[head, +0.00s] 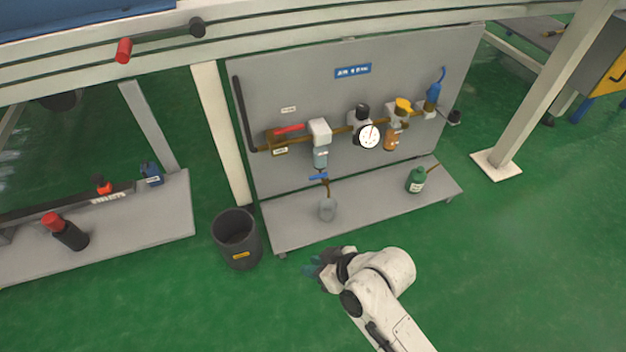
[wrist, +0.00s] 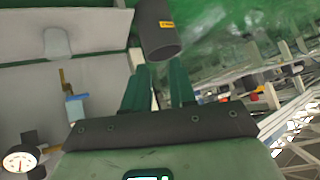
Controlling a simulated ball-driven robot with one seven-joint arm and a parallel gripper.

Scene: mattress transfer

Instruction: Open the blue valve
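The blue valve (head: 318,177) is a small blue lever on a brass drain pipe below the clear filter bowl (head: 320,157), in front of the grey panel. In the wrist view, the blue valve (wrist: 76,98) lies left of my fingers, apart from them, with the brass pipe (wrist: 64,82) beside it. My gripper (head: 318,268) is in front of the shelf's front edge, below the valve in the head view. In the wrist view, my gripper (wrist: 160,72) has two green fingers with a gap between them. It is open and empty.
A grey cup (head: 327,209) stands on the shelf (head: 285,228) below the valve. A dark bin (head: 236,245) stands left of my gripper. A gauge (head: 368,136), red lever (head: 290,129) and green bottle (head: 416,180) are nearby. Green floor is clear at front right.

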